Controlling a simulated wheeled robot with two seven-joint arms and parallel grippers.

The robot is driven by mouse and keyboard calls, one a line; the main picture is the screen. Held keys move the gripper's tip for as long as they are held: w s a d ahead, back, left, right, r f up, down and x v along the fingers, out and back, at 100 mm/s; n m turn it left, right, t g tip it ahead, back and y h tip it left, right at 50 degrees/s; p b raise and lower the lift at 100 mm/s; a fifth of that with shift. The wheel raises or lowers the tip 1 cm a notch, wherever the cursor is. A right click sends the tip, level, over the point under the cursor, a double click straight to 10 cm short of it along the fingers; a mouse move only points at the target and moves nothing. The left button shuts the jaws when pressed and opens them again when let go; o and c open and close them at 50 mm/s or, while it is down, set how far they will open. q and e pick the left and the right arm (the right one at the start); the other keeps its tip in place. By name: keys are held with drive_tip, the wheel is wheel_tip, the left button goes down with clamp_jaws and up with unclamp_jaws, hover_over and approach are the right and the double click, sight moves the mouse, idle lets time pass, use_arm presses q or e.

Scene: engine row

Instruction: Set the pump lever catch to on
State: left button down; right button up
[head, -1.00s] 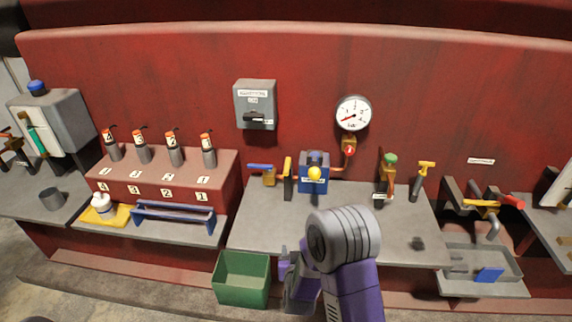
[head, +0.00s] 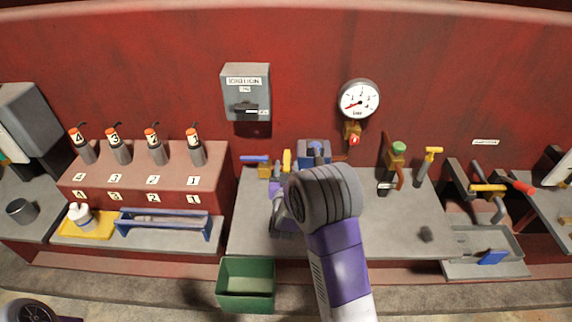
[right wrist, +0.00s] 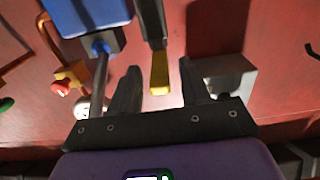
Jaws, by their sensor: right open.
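A grey upright lever with a yellow end (head: 287,160) stands on the middle bench beside a blue box, likely the pump (head: 314,150). In the right wrist view the yellow end (right wrist: 160,75) lies between the spread fingers of my right gripper (right wrist: 160,92), with gaps on both sides. The blue box (right wrist: 90,14) is at that view's upper left, with a metal rod below it. In the head view my right gripper (head: 279,203) is mostly hidden behind my own arm. I cannot pick out the catch or read its setting. My left gripper is out of view.
A blue-handled valve (head: 258,163) stands close left of the lever. A green bin (head: 247,284) stands in front of the bench. The bench's right part has clear room.

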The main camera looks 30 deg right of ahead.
drive_tip(key=shift+x, duration=0.8)
clamp_jaws()
